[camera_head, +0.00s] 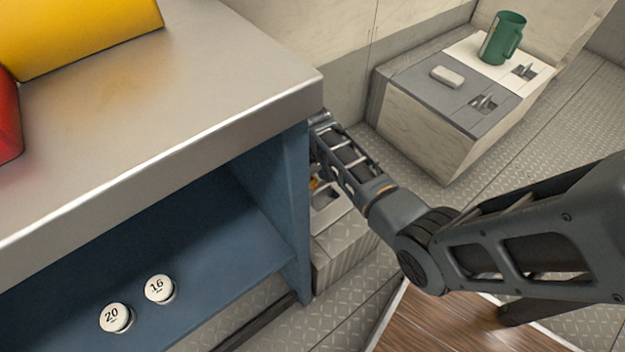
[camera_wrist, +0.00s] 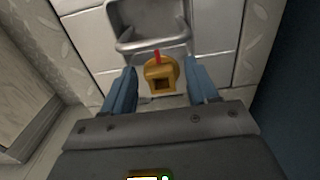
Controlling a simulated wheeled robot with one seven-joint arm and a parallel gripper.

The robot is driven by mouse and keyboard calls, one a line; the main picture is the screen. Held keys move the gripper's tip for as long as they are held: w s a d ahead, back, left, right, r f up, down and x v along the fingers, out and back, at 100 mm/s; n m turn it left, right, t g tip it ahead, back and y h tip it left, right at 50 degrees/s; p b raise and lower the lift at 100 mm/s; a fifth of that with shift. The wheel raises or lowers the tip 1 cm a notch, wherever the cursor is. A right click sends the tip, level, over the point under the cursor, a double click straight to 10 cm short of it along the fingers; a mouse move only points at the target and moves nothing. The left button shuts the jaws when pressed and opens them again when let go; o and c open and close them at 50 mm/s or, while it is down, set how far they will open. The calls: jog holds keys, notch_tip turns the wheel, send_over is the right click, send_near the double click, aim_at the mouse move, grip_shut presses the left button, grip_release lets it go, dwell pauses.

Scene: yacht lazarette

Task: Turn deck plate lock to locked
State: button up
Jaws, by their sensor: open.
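The deck plate lock (camera_wrist: 160,75) is a yellow-brass round knob with a raised square part and a red mark on its far side. It sits on a pale panel just below a recessed pull in the wrist view. My gripper (camera_wrist: 162,88) is open, with one blue finger on each side of the lock. I cannot tell whether the fingers touch it. In the head view my arm reaches down behind the bench's right end. The bench hides the gripper there, and only a small bit of orange-yellow shows beside the arm.
A steel-topped blue bench (camera_head: 250,60) stands close on the left, with white caps marked 20 (camera_head: 116,318) and 16 (camera_head: 159,289) on its shelf. A low locker (camera_head: 420,140) with a green mug (camera_head: 502,38) stands at the back right. Diamond-plate floor lies between.

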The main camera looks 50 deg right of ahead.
jog(key=shift+f, duration=0.1)
jog(key=shift+c, duration=0.3)
jog(key=c, duration=1)
jog(key=m+p, duration=0.3)
jog(key=shift+w+a+r+m+p, duration=0.1)
jog(key=shift+a+r+m+p, duration=0.1)
jog(key=shift+r+m+p, duration=0.1)
jog(key=m+p, duration=0.1)
jog(key=m, duration=0.1)
jog(key=m+p, duration=0.1)
jog(key=m, duration=0.1)
jog(key=shift+w+a+f+m, duration=0.15)
jog(key=shift+w+m, duration=0.05)
jog(key=shift+m, duration=0.1)
jog(key=m, duration=0.1)
jog(key=m+p, duration=0.1)
jog(key=m, duration=0.1)
jog(key=m+p, duration=0.1)
jog(key=m, duration=0.1)
jog(key=shift+w, duration=0.3)
jog(key=shift+w+f+m+p, duration=0.15)
jog(key=shift+m+p, duration=0.25)
jog(key=shift+m, duration=2)
